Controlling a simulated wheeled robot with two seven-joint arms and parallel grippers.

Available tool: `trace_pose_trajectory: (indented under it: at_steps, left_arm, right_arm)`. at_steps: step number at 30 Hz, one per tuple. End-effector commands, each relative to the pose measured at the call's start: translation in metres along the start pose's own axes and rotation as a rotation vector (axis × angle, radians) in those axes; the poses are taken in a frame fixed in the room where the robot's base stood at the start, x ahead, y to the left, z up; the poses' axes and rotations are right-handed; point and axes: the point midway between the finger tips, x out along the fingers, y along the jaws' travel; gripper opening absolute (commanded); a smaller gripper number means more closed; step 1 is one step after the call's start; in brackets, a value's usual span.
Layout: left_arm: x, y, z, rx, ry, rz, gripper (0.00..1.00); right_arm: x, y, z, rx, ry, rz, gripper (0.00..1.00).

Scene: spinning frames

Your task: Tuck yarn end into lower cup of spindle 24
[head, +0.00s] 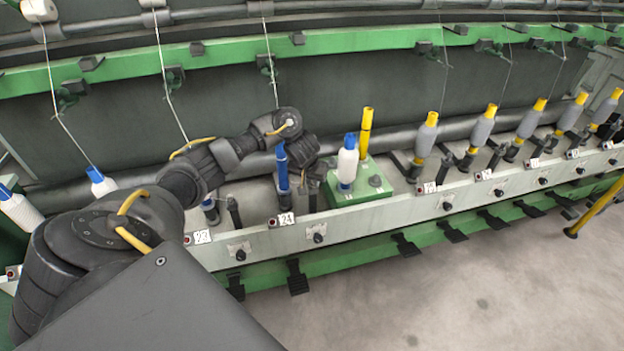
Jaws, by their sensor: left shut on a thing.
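Spindle 24 carries a bare blue tube (282,168) and stands behind its number label (286,219) on the rail. Its lower cup is too small and dark to make out. My left gripper (313,178) is just right of the tube, pointing down, with its fingers close to the spindle's lower part. It is shut; what it holds is too thin to see clearly. A pale yarn (269,60) comes down from above and disappears behind my left arm's wrist, so its end is hidden. My right gripper is not in view.
A green box (365,193) right of my gripper holds a white bobbin (347,164) and a yellow tube (366,130). Grey bobbins (426,138) on yellow tubes line the rail further right. A yellow bar (597,208) stands at the right edge. The floor in front is clear.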

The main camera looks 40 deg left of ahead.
Motion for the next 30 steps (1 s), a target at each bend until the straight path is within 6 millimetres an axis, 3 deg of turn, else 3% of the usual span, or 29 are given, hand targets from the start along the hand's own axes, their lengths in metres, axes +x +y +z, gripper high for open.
trace_pose_trajectory:
  at_steps: [3, 4, 10, 20, 25, 30]
  left_arm:
    - [0.000, 0.000, 0.000, 0.000, 0.000, 0.000, 0.06]
    - [0.000, 0.000, 0.000, 0.000, 0.000, 0.000, 0.16]
    - [0.000, 0.000, 0.000, 0.000, 0.000, 0.000, 0.40]
    - [-0.006, 0.000, -0.001, 0.000, 0.000, 0.000, 0.40]
    - [-0.035, 0.000, -0.003, 0.003, 0.003, 0.001, 0.40]
    - [-0.071, -0.001, -0.005, 0.003, 0.003, -0.001, 0.40]
  right_arm:
    - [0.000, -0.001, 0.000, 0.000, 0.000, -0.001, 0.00]
    - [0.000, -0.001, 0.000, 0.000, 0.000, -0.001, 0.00]
    - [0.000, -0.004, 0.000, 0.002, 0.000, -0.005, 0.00]
    - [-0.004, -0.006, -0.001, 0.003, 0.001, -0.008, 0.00]
    - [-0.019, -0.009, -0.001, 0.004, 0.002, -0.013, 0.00]
    - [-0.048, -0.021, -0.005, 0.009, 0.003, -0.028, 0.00]
